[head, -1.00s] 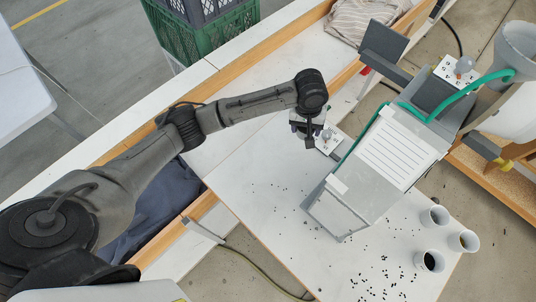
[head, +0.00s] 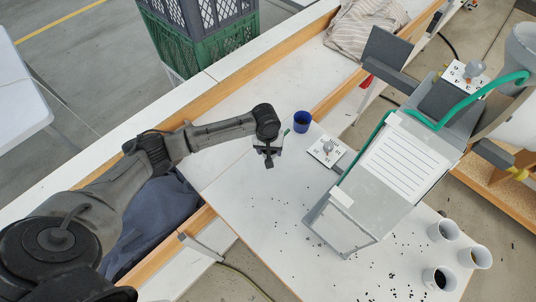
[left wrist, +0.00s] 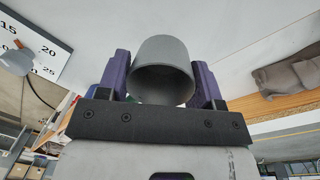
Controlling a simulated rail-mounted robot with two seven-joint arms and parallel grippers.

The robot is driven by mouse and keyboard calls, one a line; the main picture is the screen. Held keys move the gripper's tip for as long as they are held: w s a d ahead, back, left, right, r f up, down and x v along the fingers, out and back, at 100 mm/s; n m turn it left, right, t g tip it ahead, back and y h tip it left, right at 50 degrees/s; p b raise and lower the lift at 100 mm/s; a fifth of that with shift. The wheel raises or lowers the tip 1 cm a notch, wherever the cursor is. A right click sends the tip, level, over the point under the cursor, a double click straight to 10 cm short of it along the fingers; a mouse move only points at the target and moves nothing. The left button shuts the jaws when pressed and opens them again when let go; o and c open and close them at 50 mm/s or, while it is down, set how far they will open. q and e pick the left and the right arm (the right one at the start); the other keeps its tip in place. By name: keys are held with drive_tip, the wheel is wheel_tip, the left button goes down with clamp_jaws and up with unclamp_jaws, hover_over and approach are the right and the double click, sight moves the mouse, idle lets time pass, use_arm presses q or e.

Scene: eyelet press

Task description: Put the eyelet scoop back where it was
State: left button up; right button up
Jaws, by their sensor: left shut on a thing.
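My left gripper (head: 268,155) is over the white table, left of the press and the dial plate. In the left wrist view, its two purple fingers are shut on a grey cup-shaped thing (left wrist: 163,68) with a round open mouth, which I take to be the eyelet scoop. The head view mostly hides the scoop under the wrist. A small dark blue cup (head: 302,121) stands on the table just to the right of my left gripper, apart from it. My right gripper is not in view.
The grey press (head: 400,165) stands on the table (head: 245,190). A white dial plate (head: 327,151) with a knob lies at its left; it also shows in the left wrist view (left wrist: 35,45). Several light cups (head: 443,231) stand at lower right, and small dark bits lie scattered (head: 365,275).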

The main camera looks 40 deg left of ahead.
use_arm(q)
drive_tip(key=shift+s+a+f, duration=0.15)
drive_tip(key=shift+a+f, duration=0.1)
drive_tip(key=shift+a, duration=0.05)
drive_tip(key=shift+f, duration=1.95)
drive_tip(key=o, duration=1)
drive_tip(key=shift+f, duration=0.15)
